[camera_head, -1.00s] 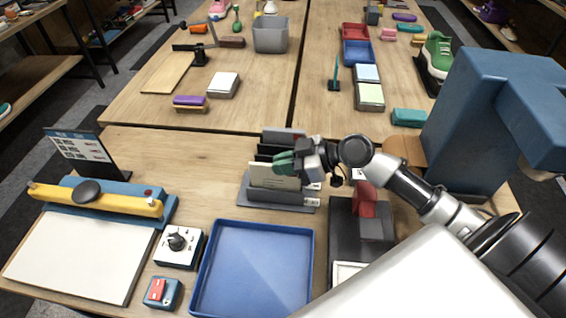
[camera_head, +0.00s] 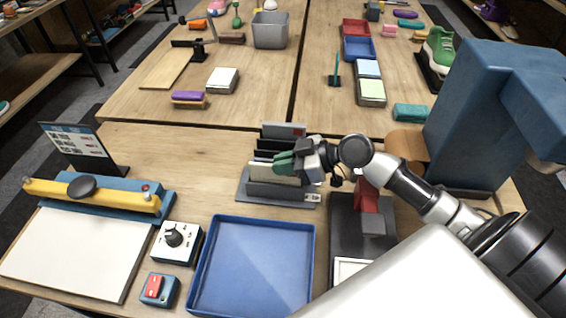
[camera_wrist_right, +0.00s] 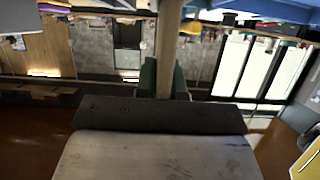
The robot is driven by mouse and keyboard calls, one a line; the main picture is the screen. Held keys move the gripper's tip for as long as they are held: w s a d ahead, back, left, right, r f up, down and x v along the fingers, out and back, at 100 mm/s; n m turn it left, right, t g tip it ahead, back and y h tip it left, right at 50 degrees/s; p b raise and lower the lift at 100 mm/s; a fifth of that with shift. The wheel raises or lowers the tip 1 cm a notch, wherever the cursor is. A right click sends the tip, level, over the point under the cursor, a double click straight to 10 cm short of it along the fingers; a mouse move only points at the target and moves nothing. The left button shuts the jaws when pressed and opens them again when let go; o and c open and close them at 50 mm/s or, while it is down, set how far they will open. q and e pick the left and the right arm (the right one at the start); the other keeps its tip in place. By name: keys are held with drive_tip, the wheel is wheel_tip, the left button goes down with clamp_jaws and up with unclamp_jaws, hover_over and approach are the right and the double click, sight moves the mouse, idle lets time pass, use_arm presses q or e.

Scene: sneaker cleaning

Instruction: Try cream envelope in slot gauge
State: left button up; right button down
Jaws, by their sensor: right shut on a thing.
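The slot gauge (camera_head: 285,190), a grey base with upright dark and grey plates, stands at the middle of the near table. My right gripper (camera_head: 287,163), with green fingertips, is shut on the cream envelope (camera_head: 261,171) at the gauge. Only a thin upper strip of the envelope shows above the grey front plate; its lower part is hidden. In the right wrist view the green fingers (camera_wrist_right: 165,79) hold the envelope (camera_wrist_right: 168,45), seen edge-on, behind a dark bar and a grey plate. How deep it sits cannot be told. My left gripper is not in view.
An empty blue tray (camera_head: 253,265) lies in front of the gauge. A dark stand with a red block (camera_head: 368,197) is to its right. A white dial box (camera_head: 176,242), a red-switch box (camera_head: 158,289) and a yellow-barred sealer-like device (camera_head: 90,195) are at left.

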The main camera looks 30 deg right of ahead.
drive_tip(key=shift+f+b, duration=0.9)
drive_tip(key=shift+f, duration=0.05)
drive_tip(key=c, duration=1.1)
unclamp_jaws()
drive_tip(key=shift+c, duration=0.2)
drive_tip(key=shift+r, duration=0.1)
